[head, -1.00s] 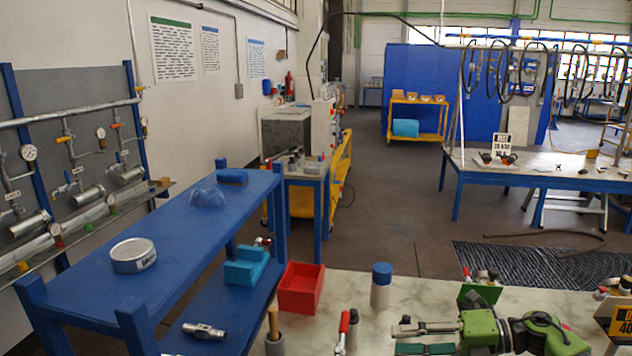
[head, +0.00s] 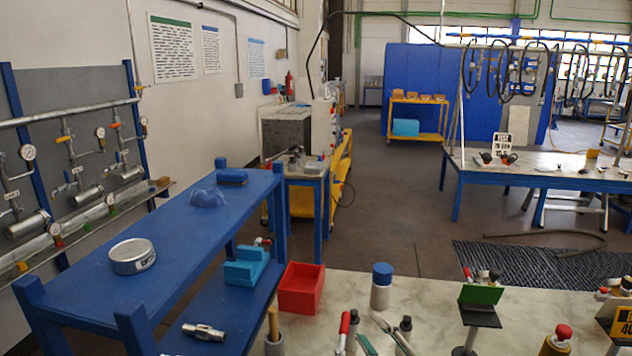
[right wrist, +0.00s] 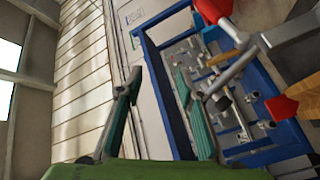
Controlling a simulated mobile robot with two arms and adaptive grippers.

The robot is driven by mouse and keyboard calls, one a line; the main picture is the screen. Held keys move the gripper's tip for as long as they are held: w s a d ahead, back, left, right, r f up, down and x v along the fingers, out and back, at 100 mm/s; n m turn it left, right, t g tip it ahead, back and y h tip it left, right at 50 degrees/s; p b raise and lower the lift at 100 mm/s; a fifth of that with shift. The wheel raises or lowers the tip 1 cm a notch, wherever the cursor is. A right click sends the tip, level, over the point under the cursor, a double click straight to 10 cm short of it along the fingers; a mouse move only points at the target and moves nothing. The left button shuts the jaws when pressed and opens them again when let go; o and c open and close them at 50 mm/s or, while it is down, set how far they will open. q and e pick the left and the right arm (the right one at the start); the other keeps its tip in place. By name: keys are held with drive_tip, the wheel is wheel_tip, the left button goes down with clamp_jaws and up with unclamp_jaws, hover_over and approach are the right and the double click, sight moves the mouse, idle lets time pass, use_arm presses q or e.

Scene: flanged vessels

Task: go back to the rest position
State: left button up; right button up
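My right gripper (head: 373,328) shows at the bottom edge of the head view, over the near marble-topped table. My left gripper is in neither view.
The marble-topped table (head: 437,296) carries a red bin (head: 301,288), a blue-capped cylinder (head: 381,287), a red-handled tool (head: 344,328) and a green plate on a stand (head: 480,296). A blue bench (head: 170,232) stands left.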

drive_tip(key=s+d+f+m+g+h, duration=0.4)
drive_tip(key=s+f+m, duration=0.25)
drive_tip(key=s, duration=0.35)
drive_tip(key=s+d+f+m+g+h, duration=0.4)
drive_tip(key=s+f+m, duration=0.2)
drive_tip(key=s+f, duration=0.3)
drive_tip(key=s+f+m+g, duration=0.25)
drive_tip(key=s+g, duration=0.25)
drive_tip(key=s, duration=1.1)
wheel_tip(320, 180, down, 30)
drive_tip(key=s+r+g+b, duration=0.1)
drive_tip(key=s+b, duration=0.1)
drive_tip(key=b, duration=0.3)
drive_tip(key=s+d+f+b, duration=0.1)
drive_tip(key=s+f+b, duration=0.1)
drive_tip(key=s+f, duration=0.6)
drive_tip(key=s+d+f+n+g+b, duration=0.1)
drive_tip(key=s+d+f+b, duration=0.1)
drive_tip(key=s+f, duration=0.7)
wheel_tip(320, 180, down, 5)
drive_tip(key=shift+f+b, duration=0.2)
drive_tip(key=shift+b, duration=0.3)
